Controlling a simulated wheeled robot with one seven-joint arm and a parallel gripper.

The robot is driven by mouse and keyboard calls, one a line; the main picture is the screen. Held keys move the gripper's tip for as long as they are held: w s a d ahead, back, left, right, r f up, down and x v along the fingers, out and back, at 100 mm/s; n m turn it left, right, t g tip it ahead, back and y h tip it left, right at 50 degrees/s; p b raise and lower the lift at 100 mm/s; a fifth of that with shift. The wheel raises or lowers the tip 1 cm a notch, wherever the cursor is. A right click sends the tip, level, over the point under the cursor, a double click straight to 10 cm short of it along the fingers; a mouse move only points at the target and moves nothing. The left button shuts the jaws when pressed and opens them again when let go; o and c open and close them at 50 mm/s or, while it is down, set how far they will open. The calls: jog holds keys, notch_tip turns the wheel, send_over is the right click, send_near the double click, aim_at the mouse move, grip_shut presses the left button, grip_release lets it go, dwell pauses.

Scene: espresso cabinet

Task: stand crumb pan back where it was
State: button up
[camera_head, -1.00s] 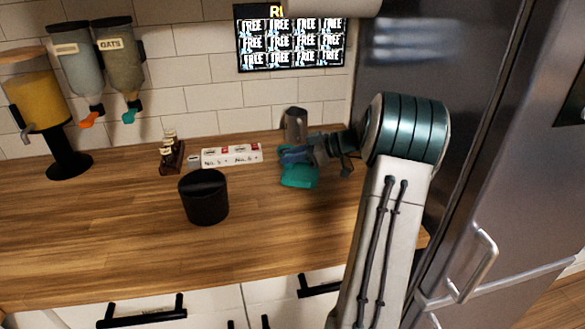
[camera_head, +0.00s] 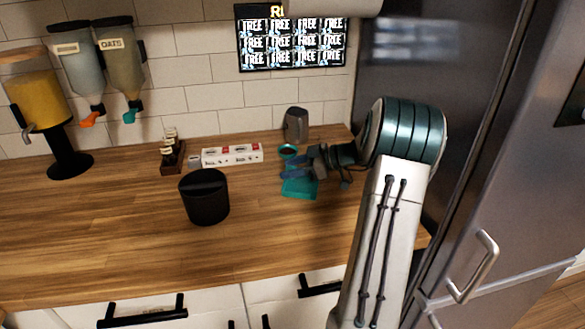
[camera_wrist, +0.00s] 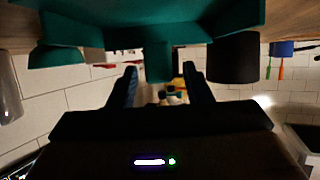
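The teal crumb pan (camera_head: 299,189) is on the wooden counter near the fridge, just in front of my gripper (camera_head: 290,169) in the head view. In the wrist view, which looks upside down, the pan's broad teal body (camera_wrist: 195,15) spans the top. A teal tab on it sits between my gripper's two fingers (camera_wrist: 160,80), with gaps on both sides. My gripper is open. Its fingers partly hide the pan in the head view, so I cannot tell whether they touch it.
A teal round cup (camera_head: 288,151) and a grey metal container (camera_head: 296,125) stand behind the gripper. A white labelled strip (camera_head: 232,154), a small bottle rack (camera_head: 172,158) and a black canister (camera_head: 205,197) are to the left. The fridge (camera_head: 480,120) bounds the right. The front counter is clear.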

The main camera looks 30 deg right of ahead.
jog(key=shift+r, duration=0.15)
jog(key=v, duration=0.7)
jog(key=shift+s+d+r+b, duration=0.1)
jog(key=shift+s+d+b, duration=0.05)
jog(key=shift+b, duration=0.25)
jog(key=s+a+r+m+g+h+p, duration=0.1)
jog(key=s+a+m+g+h, duration=0.2)
jog(key=a, duration=0.7)
jog(key=s+a+r+m+g+h+p, duration=0.1)
jog(key=s+a+g, duration=0.3)
jog(key=a, duration=0.6)
jog(key=s+a+m+h, duration=0.3)
jog(key=s, duration=0.5)
jog(key=s+a+m+t+h+p, duration=0.1)
jog(key=s+a+m+h, duration=0.2)
jog(key=s, duration=0.4)
jog(key=shift+s+a+p, duration=0.3)
jog(key=shift+s+a, duration=0.1)
jog(key=shift+a, duration=0.3)
